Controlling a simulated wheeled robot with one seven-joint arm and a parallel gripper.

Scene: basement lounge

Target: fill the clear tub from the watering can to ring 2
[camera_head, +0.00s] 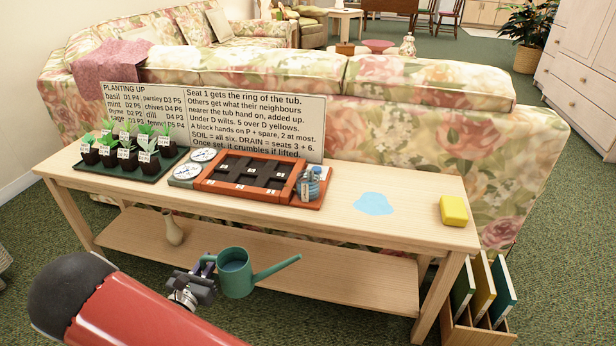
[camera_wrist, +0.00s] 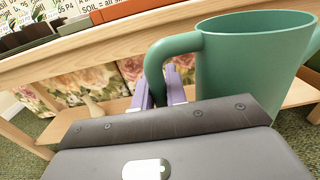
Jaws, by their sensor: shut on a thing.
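The teal watering can (camera_head: 236,280) hangs in front of the wooden console table, below its top, with its spout pointing right. My gripper (camera_head: 207,264) is shut on its handle, at the can's left. In the wrist view the can (camera_wrist: 245,65) fills the upper right, and my gripper (camera_wrist: 163,88) has its purple fingers at the handle. A small bluish, see-through container (camera_head: 312,184) with a label stands at the right end of the orange-brown planter tray (camera_head: 312,204); it looks like the clear tub. Its rings and water level are too small to read.
The table top (camera_head: 415,220) also holds a tray of labelled seedlings (camera_head: 125,160), round dials (camera_head: 187,172), a text board (camera_head: 215,120), a light-blue flat patch (camera_head: 373,204) and a yellow block (camera_head: 453,210). A vase (camera_head: 172,228) stands on the lower shelf. A folder crate (camera_head: 482,320) is at right.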

